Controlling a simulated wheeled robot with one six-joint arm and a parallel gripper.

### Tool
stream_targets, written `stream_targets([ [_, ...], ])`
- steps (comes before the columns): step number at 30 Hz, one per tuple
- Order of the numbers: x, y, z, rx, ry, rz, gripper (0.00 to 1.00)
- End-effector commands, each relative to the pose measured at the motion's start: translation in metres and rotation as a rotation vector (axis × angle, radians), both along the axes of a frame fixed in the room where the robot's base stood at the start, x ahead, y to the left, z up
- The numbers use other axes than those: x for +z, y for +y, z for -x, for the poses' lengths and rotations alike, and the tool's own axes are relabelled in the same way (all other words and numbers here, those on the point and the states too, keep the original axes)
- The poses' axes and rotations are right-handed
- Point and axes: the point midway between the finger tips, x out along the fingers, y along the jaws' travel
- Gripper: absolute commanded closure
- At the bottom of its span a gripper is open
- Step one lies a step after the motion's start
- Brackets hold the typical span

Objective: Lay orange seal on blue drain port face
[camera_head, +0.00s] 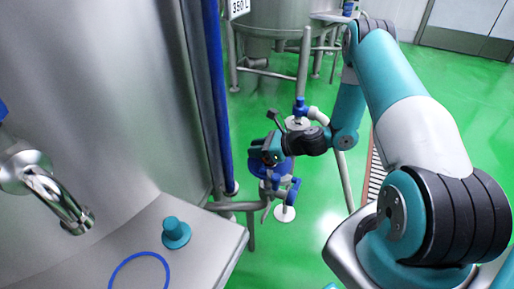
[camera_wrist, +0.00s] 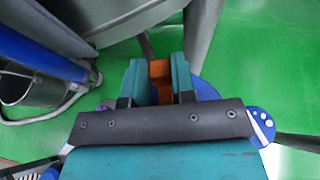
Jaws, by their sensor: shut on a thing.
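My gripper (camera_wrist: 160,70) is shut on the orange seal (camera_wrist: 160,82), which shows as an orange piece between the two teal fingers in the wrist view. Most of the seal is hidden by the fingers and the gripper body. In the head view my gripper (camera_head: 268,155) is at the middle, beside a blue fitting (camera_head: 284,172) low on the line. I cannot tell which blue part is the drain port face. Blue parts also show behind and right of the fingers in the wrist view (camera_wrist: 261,124). Contact between seal and blue part cannot be told.
A steel bench (camera_head: 205,244) at lower left holds a teal knob-like part (camera_head: 175,232) and a blue ring (camera_head: 138,257). A blue vertical pipe (camera_head: 217,100) and a steel tank (camera_head: 284,18) stand near. The green floor (camera_head: 330,215) is open around the fitting.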

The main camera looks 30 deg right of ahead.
Motion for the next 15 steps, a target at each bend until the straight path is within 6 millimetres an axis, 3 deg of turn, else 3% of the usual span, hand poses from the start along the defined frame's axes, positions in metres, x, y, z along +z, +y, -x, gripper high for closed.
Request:
stream_targets([
  [11,-0.0086,0.0001,0.0001,0.000,0.001,-0.001,0.98],
  [12,-0.0087,0.0001,0.0001,0.000,0.000,0.000,0.73],
  [15,-0.0081,0.0001,0.0001,0.000,0.000,0.000,0.50],
])
